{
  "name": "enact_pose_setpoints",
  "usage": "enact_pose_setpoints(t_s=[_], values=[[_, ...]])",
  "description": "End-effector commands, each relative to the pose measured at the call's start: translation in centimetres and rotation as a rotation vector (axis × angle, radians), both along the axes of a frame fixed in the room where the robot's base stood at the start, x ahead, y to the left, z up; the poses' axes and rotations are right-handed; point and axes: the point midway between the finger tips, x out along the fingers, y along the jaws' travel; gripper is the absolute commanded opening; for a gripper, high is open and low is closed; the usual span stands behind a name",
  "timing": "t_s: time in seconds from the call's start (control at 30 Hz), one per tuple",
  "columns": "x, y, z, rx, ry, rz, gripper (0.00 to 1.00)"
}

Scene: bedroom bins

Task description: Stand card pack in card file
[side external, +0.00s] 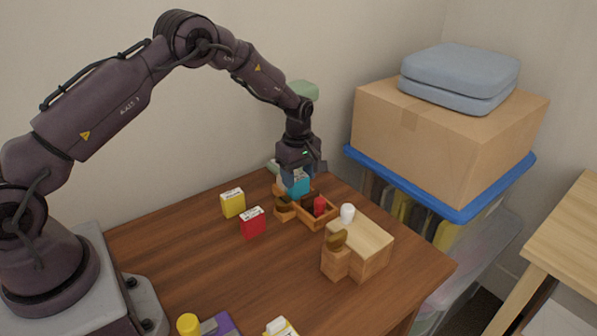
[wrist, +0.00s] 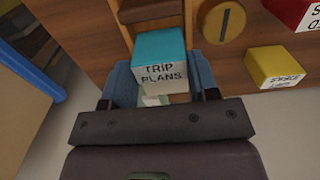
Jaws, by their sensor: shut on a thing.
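A teal card pack (wrist: 160,52) labelled "TRIP PLANS" is held between my gripper's (wrist: 161,75) two blue fingers, one on each side. In the side view the teal pack (side external: 299,187) is at the tips of my gripper (side external: 297,178), at the far end of the table. A wooden open-topped holder (side external: 323,222), seemingly the card file, is just in front and to the right, with a red item (side external: 320,205) in it. In the wrist view a brown wooden compartment (wrist: 150,12) is just beyond the pack. Whether the pack touches it is unclear.
A yellow pack (side external: 232,203) and a red pack (side external: 252,222) stand left of the holder. A yellow cylinder (side external: 188,324) is at the front. The table's middle is clear.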

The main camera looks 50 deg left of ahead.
Motion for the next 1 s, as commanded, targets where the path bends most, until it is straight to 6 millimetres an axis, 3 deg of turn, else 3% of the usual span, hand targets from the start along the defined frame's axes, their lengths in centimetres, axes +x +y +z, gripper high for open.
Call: enact_pose_setpoints(t_s=[0.2, 0.23, 0.33, 0.73, 1.0], values=[[0.0, 0.0, -0.6, 0.0, 0.001, 0.0, 0.3], [0.0, 0.0, -0.5, 0.0, 0.0, 0.0, 0.61], [0.0, 0.0, -0.5, 0.0, 0.0, 0.0, 0.84], [0.1, 0.0, 0.5, 0.0, -0.002, 0.0, 0.84], [0.1, 0.0, 5.9, 0.001, -0.005, -0.001, 0.84]])
